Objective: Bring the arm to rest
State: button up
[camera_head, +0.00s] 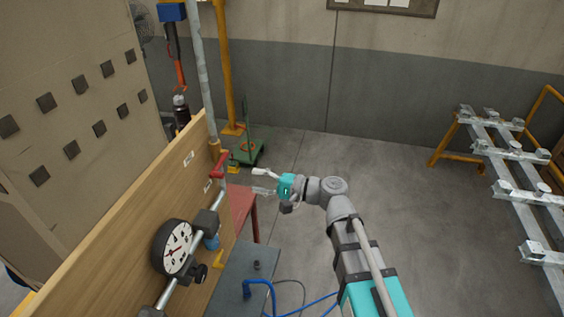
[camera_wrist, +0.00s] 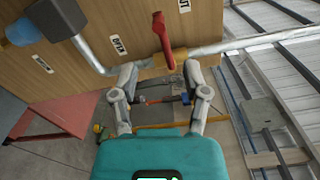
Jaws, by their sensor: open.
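My gripper (camera_head: 259,181) is at the end of my grey and teal arm, which reaches forward and bends left toward the wooden panel. In the wrist view my gripper (camera_wrist: 160,70) has its two grey fingers spread apart with nothing held between them. A valve with a red handle (camera_head: 220,163) is on the pipe at the panel's far end, left of my fingertips, with a visible gap between. In the wrist view the red handle (camera_wrist: 163,38) and its yellow-brown valve body (camera_wrist: 165,65) lie beyond the fingertips.
The wooden panel (camera_head: 125,225) carries a round dial gauge (camera_head: 172,247) and pipes. A red table (camera_head: 242,207) and a grey surface (camera_head: 240,280) with a blue hose stand below. A metal rack (camera_head: 510,165) is at right. Floor between my arm and the rack is clear.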

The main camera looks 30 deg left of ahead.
jog(key=w+d+f+t+h+b, duration=0.3)
jog(key=w+d+f+h+b, duration=0.15)
jog(key=d+f, duration=0.75)
jog(key=w+d+f+t+h+b, duration=0.2)
jog(key=w+d+f+h+b, duration=0.3)
jog(key=d+f, duration=0.65)
jog(key=d+f+h+b, duration=0.2)
jog(key=d+f+b, duration=0.1)
jog(key=d, duration=0.7)
jog(key=w+d+f+m+h+b, duration=0.1)
jog(key=d+f+h+b, duration=0.2)
jog(key=d+f, duration=0.3)
jog(key=d+f+h+b, duration=0.2)
jog(key=d+f+b, duration=0.1)
jog(key=d, duration=1.1)
jog(key=shift+w+d+f+t, duration=0.25)
jog(key=shift+d+f+t, duration=0.15)
jog(key=shift+f, duration=0.45)
jog(key=shift+a+h, duration=0.2)
jog(key=shift+h, duration=0.05)
